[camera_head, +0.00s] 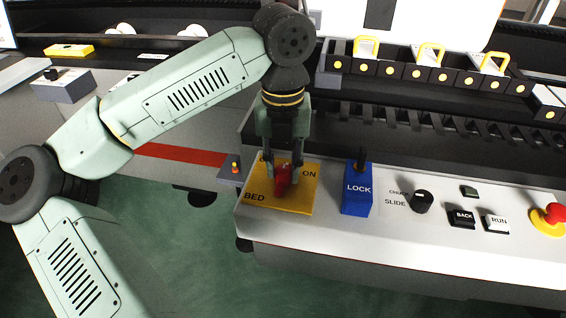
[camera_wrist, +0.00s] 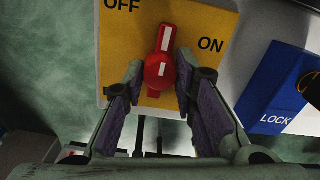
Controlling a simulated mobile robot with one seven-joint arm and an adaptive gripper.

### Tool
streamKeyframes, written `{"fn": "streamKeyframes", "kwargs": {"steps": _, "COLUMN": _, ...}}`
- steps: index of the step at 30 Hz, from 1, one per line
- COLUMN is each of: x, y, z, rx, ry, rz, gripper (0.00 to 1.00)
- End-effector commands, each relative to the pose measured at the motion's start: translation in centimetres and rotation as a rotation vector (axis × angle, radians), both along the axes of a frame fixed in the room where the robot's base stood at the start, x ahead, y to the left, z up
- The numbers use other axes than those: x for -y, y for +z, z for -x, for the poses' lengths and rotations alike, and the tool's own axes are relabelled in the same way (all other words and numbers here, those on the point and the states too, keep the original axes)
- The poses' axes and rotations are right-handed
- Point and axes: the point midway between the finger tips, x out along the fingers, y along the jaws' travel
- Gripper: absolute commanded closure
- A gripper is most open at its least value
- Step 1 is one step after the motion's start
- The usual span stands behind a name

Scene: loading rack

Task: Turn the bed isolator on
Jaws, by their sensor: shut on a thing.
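The bed isolator is a red rotary knob (camera_head: 281,186) on a yellow plate (camera_head: 298,202) marked BED and ON, at the left end of the grey panel. In the wrist view the red knob (camera_wrist: 159,72) has a white line pointing up and slightly right, between the words OFF and ON on the yellow plate (camera_wrist: 205,75). My gripper (camera_head: 284,172) reaches down over the plate and is shut on the knob. In the wrist view my gripper's fingers (camera_wrist: 159,82) stand on either side of the knob's round middle. The fingers partly hide the knob in the head view.
A blue LOCK block (camera_head: 357,198) with a black lever stands just right of the plate. Farther right are a black selector knob (camera_head: 422,201), BACK (camera_head: 462,218) and RUN (camera_head: 496,224) buttons and a red emergency button (camera_head: 555,212). A dark rack (camera_head: 410,120) lies behind the panel.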

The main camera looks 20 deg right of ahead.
Motion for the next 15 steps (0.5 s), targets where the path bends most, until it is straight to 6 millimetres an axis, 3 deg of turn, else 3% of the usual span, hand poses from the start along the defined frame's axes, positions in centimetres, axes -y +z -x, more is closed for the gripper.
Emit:
{"fn": "streamKeyframes", "kwargs": {"steps": 8, "x": -0.01, "y": -0.14, "z": -0.01, "rx": 0.001, "ry": -0.088, "rz": -0.001, "gripper": 1.00}}
{"fn": "streamKeyframes", "kwargs": {"steps": 15, "x": 0.04, "y": -0.21, "z": -0.02, "rx": 0.002, "ry": -0.273, "rz": 0.000, "gripper": 1.00}}
